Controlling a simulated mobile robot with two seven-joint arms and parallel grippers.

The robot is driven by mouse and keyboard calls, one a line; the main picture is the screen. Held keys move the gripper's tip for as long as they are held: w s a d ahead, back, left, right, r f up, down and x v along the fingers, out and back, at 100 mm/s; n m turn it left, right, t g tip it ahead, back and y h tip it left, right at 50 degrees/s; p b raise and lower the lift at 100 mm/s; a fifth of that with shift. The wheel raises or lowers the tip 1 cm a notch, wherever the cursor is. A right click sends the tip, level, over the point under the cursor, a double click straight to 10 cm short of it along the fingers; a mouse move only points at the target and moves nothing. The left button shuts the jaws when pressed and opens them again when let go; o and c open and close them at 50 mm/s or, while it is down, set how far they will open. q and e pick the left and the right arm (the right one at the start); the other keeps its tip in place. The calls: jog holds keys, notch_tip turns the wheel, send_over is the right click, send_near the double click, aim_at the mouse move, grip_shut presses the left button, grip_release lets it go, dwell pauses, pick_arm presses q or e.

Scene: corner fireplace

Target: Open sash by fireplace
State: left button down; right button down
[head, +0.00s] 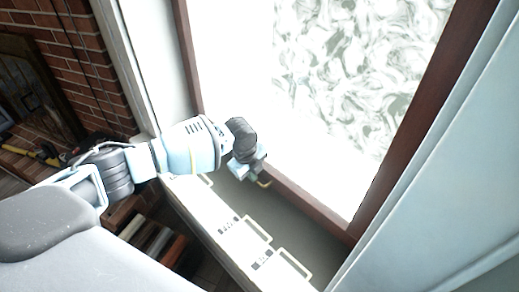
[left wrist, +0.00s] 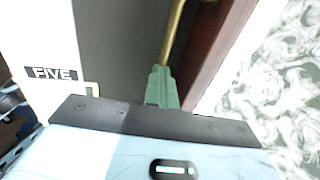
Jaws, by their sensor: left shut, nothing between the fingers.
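The sash has a reddish-brown wooden frame (head: 307,205) around a bright pane with a swirling pattern. Its frame also shows in the left wrist view (left wrist: 218,52). A thin brass handle (left wrist: 173,35) runs along the sash's lower rail in the wrist view; in the head view only a small yellowish bit (head: 264,184) shows by my gripper. My left gripper (head: 256,175) is at the lower rail, near its left end. Its greenish fingers (left wrist: 160,86) are shut and empty, their tips at the near end of the handle. I cannot tell whether they touch it. My right gripper is out of view.
A white sill (head: 215,216) with several flat framed pieces runs below the sash. A pale curtain or panel (head: 440,185) stands close on the right. The brick fireplace wall (head: 75,60) is at the left, with dark floor below.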

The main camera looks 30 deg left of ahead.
pick_arm(q)
jog(key=c, duration=2.2)
grip_release()
jog(key=shift+s+a+f, duration=0.1)
jog(key=shift+s+f, duration=0.2)
jog(key=shift+f, duration=0.25)
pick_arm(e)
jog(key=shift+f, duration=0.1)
pick_arm(q)
jog(key=c, duration=1.5)
grip_release()
jog(key=shift+w+r, duration=0.1)
jog(key=shift+r, duration=0.05)
jog(key=shift+r, duration=0.1)
jog(key=shift+r, duration=0.6)
notch_tip(320, 180, up, 6)
jog(key=s+p, duration=0.1)
jog(key=shift+s+a+r, duration=0.15)
jog(key=shift+a+r, duration=0.05)
jog(key=shift+a, duration=0.05)
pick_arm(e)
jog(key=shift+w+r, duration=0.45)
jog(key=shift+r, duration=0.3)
